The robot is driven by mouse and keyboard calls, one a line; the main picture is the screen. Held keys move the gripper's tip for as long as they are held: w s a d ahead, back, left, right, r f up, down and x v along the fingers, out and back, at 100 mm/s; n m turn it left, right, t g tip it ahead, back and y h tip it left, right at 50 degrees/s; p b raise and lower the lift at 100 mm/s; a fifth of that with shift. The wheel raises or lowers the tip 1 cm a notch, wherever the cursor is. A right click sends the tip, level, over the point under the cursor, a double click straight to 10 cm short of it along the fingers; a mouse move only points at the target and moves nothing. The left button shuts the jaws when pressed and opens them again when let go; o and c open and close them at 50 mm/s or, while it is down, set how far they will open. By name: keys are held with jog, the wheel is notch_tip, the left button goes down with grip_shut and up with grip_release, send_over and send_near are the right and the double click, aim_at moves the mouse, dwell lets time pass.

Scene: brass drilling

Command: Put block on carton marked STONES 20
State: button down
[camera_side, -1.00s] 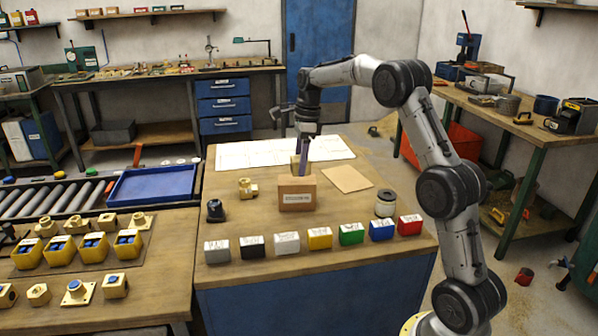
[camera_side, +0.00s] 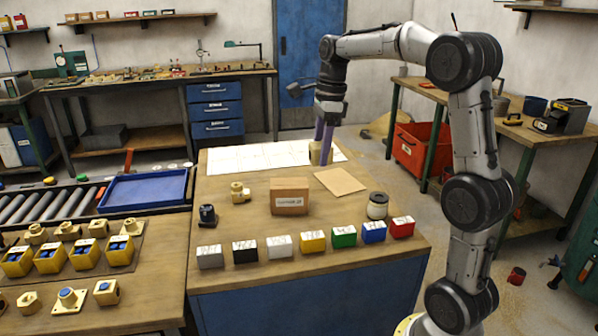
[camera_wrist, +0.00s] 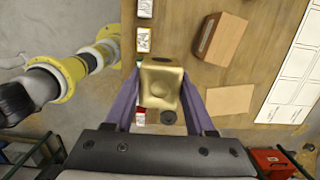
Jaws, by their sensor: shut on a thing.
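The carton (camera_side: 291,199) is a brown cardboard box with a small white label, too blurred to read surely. It stands on the middle table and also shows in the wrist view (camera_wrist: 222,40). My gripper (camera_side: 324,145) is shut on a brass block (camera_wrist: 161,86), held between its two purple fingers. In the side view the block (camera_side: 317,154) hangs at the fingertips, behind and to the right of the carton and apart from it. The block's underside is hidden.
A flat cardboard sheet (camera_side: 340,182) and a white drawing (camera_side: 240,158) lie on the table. A row of labelled coloured boxes (camera_side: 312,241) lines the front edge. A jar (camera_side: 377,206), a dark round part (camera_side: 207,215) and a brass fitting (camera_side: 239,193) stand nearby.

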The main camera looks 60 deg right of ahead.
jog(key=shift+w+d, duration=0.45)
jog(key=shift+w, duration=0.1)
jog(key=w+d+f, duration=0.4)
jog(key=w, duration=0.4)
send_over(288, 183)
jog(key=s, duration=0.1)
jog(key=f, duration=0.4)
jog(key=shift+s+a, duration=0.15)
jog(key=shift+a, duration=0.05)
jog(key=shift+w+d+f, duration=0.2)
jog(key=shift+w+f, duration=0.2)
jog(key=shift+f, duration=0.2)
jog(key=shift+w+d+f, duration=0.1)
jog(key=shift+w+f, duration=0.1)
jog(key=shift+f, duration=1.55)
jog(key=shift+f, duration=0.1)
jog(key=shift+c, duration=1.2)
grip_release()
jog(key=shift+f, duration=0.15)
